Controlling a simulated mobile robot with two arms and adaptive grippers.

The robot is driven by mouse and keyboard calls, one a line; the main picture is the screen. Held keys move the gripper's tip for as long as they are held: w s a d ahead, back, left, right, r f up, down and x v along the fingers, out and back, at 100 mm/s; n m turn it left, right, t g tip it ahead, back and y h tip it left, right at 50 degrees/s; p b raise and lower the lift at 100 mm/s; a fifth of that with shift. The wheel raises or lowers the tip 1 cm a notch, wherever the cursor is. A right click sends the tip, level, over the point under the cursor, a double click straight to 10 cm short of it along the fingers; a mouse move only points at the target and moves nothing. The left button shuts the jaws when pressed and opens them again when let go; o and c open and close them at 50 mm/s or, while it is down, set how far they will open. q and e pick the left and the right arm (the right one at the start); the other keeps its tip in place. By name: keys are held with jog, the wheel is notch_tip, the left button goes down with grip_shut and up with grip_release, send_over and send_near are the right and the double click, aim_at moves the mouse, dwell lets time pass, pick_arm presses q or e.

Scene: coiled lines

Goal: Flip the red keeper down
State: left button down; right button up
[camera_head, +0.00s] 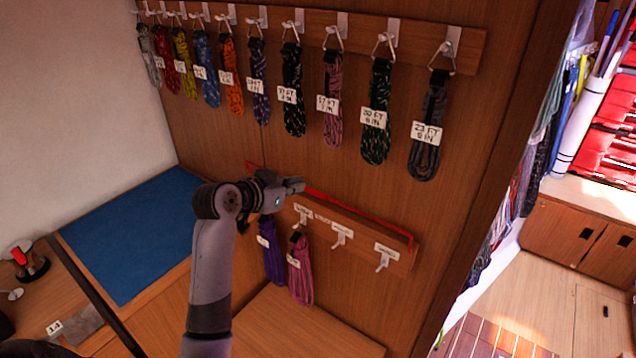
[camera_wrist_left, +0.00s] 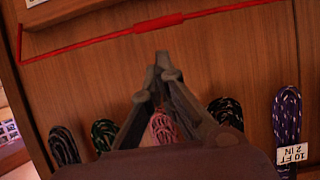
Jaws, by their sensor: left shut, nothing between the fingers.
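The red keeper (camera_head: 362,211) is a thin red bar with bent ends. It stands raised along the top of the lower hook rail (camera_head: 362,240). In the left wrist view, which looks upside down, the red keeper (camera_wrist_left: 100,38) crosses the top, with a thicker red grip at its middle. My left gripper (camera_head: 300,185) is shut and empty, in front of the wall at the bar's upper left part. In the wrist view its fingertips (camera_wrist_left: 166,66) show just short of the thick grip, with a gap in the picture; contact cannot be told. My right gripper is not in view.
Several labelled coils hang from the upper rail (camera_head: 365,30). A blue mat (camera_head: 130,235) lies at the left.

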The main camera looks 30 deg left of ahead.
pick_arm(q)
jog(key=shift+p+x, duration=1.7)
jog(key=shift+x, duration=3.35)
